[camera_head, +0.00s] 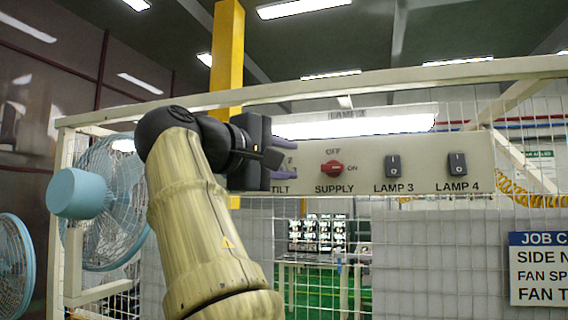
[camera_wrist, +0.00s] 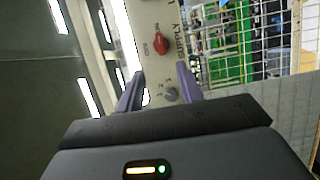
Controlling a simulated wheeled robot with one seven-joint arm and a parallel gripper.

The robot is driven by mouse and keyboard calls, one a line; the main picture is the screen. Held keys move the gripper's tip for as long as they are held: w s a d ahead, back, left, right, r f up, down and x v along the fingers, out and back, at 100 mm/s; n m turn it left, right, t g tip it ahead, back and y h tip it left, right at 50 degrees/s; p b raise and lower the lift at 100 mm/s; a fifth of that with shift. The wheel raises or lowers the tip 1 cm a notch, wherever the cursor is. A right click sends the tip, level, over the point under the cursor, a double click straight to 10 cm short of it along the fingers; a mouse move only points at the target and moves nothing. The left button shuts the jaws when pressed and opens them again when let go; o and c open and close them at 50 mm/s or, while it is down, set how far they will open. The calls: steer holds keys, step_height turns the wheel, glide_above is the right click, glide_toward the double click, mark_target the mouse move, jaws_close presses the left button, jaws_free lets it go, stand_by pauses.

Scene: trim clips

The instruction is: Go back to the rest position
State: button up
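My gripper (camera_head: 290,161) is in front of the left end of the switch panel (camera_head: 428,178), above the TILT label. In the wrist view my gripper (camera_wrist: 160,70) has its two purple fingers spread, with nothing held between them. A small grey knob (camera_wrist: 171,95) shows between the fingers, near the right one, and does not fill the gap. In the head view my gripper mostly hides that knob. I cannot tell how far the fingers are from the panel face.
Right of my gripper are a red SUPPLY knob (camera_head: 333,169), a LAMP 3 switch (camera_head: 393,166) and a LAMP 4 switch (camera_head: 457,164). A wire mesh fence (camera_head: 480,222) stands below the panel. A blue fan (camera_head: 112,200) is left of my arm. A job card (camera_head: 538,270) hangs lower right.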

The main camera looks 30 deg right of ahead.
stand_by(0.4)
steer(key=w+f+n+t+y, duration=0.3)
steer(key=w+f+n+y, duration=0.15)
steer(key=w+f, duration=0.9)
steer(key=w+a+f+y, duration=0.1)
steer(key=a+f+y, duration=0.15)
steer(key=f, duration=0.75)
steer(key=w+a+f+y, duration=0.1)
steer(key=a+f+y, duration=0.15)
steer(key=f, duration=0.75)
steer(key=s+a+f+m+g+y, duration=0.2)
steer(key=s+f, duration=0.5)
steer(key=f, duration=0.4)
steer(key=s+a+f+m+g+y, duration=0.2)
steer(key=s+f, duration=0.5)
steer(key=f, duration=0.4)
steer(key=s+a+f+m+g+y, duration=0.2)
steer(key=s+a+f+m+y, duration=0.1)
steer(key=s+f, duration=0.5)
step_height(320, 180, down, 4)
steer(key=shift+a+r+m+y, duration=0.15)
steer(key=shift+a+m+y, duration=0.25)
steer(key=shift+a, duration=0.3)
